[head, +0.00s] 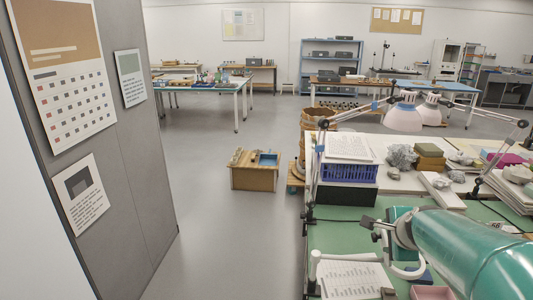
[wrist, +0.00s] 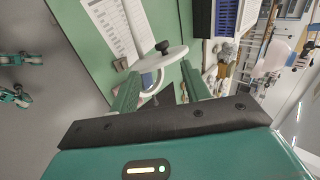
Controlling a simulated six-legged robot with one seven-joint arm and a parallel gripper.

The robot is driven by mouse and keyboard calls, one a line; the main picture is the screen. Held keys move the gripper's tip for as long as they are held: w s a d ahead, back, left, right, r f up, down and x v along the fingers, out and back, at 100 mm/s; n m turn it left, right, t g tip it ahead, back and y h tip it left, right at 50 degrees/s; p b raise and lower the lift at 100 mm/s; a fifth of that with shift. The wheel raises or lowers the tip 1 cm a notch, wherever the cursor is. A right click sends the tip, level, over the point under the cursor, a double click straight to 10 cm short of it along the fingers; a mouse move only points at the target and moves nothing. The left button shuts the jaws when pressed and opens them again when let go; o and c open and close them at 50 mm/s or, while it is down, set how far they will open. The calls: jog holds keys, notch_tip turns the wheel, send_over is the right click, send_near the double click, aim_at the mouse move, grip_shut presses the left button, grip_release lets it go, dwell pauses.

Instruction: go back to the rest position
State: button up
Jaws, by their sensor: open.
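My gripper (wrist: 160,72) is open in the wrist view, its two green fingers spread apart. No object is visibly held between them. A white curved fitting with a black knob (wrist: 163,48) shows beyond and between the fingers; I cannot tell how far it is from them. In the head view my teal arm reaches in from the lower right over the green bench top (head: 335,238); the fingertips are not clear there.
A blue crate (head: 348,173) with papers on top stands on the bench. Printed sheets (head: 352,280) lie at its near edge. Lamps (head: 403,118), grey stones (head: 402,156) and boxes crowd the back. A grey partition (head: 130,170) stands left; open floor (head: 225,235) lies between, with a wooden box (head: 254,178) farther off.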

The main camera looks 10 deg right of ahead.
jog(key=s+a+r+n+g+y, duration=0.1)
jog(key=s+a+n, duration=0.2)
jog(key=a+n, duration=0.4)
jog(key=s+a+r+n+y, duration=0.1)
jog(key=s+a+n+y, duration=0.2)
jog(key=a, duration=0.6)
jog(key=s+a+n+g+h, duration=0.1)
jog(key=s+a+n+g, duration=0.1)
jog(key=s+a+n, duration=0.4)
jog(key=s+n, duration=0.3)
jog(key=n, duration=0.2)
jog(key=shift+s+a+f, duration=0.25)
jog(key=shift+s+f, duration=0.1)
jog(key=shift+f, duration=0.05)
